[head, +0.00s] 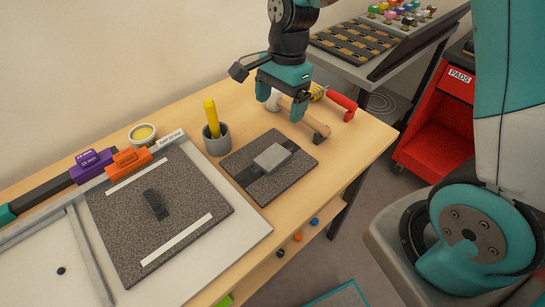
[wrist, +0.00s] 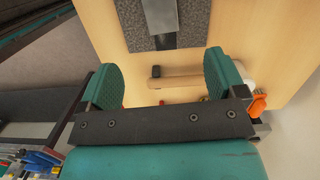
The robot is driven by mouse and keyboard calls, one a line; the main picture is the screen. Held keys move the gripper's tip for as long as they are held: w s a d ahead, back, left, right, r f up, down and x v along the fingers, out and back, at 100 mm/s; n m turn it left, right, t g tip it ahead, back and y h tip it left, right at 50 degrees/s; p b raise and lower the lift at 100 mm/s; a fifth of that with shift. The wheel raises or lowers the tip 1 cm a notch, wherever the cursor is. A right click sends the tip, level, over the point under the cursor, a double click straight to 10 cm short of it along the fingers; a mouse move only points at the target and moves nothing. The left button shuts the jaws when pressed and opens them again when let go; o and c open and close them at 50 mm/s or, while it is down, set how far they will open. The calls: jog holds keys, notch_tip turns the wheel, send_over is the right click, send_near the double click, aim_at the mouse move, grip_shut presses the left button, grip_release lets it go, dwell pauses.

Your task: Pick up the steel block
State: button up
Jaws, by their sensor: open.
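The steel block (head: 272,157) is a flat grey piece lying on a small dark speckled rubber tile (head: 293,178) at the right of the workbench. In the wrist view the block (wrist: 161,16) shows at the top edge, partly cut off, beyond my fingertips. My gripper (head: 290,99) hangs behind and to the right of the block in the head view, apart from it. In the wrist view the two teal fingers (wrist: 163,78) stand wide apart with nothing held between them.
A wooden-handled tool (head: 316,126) lies beneath my gripper, beside a red-handled tool (head: 341,103). A grey cup (head: 217,141) with a yellow stick stands left of the tile. A larger speckled mat (head: 187,233) with a black piece (head: 155,204) lies farther left.

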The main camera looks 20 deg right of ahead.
send_over(273, 155)
jog(key=f, duration=0.9)
jog(key=shift+d+f, duration=0.15)
jog(key=shift+d, duration=0.05)
jog(key=shift+s+a+f+p, duration=0.15)
jog(key=shift+f+p, duration=0.25)
jog(key=shift+f, duration=2.25)
jog(key=shift+f, duration=0.1)
jog(key=shift+c, duration=0.2)
jog(key=c, duration=1.4)
jog(key=shift+c, duration=0.4)
jog(key=shift+r, duration=0.2)
notch_tip(273, 155, up, 20)
jog(key=shift+f, duration=0.1)
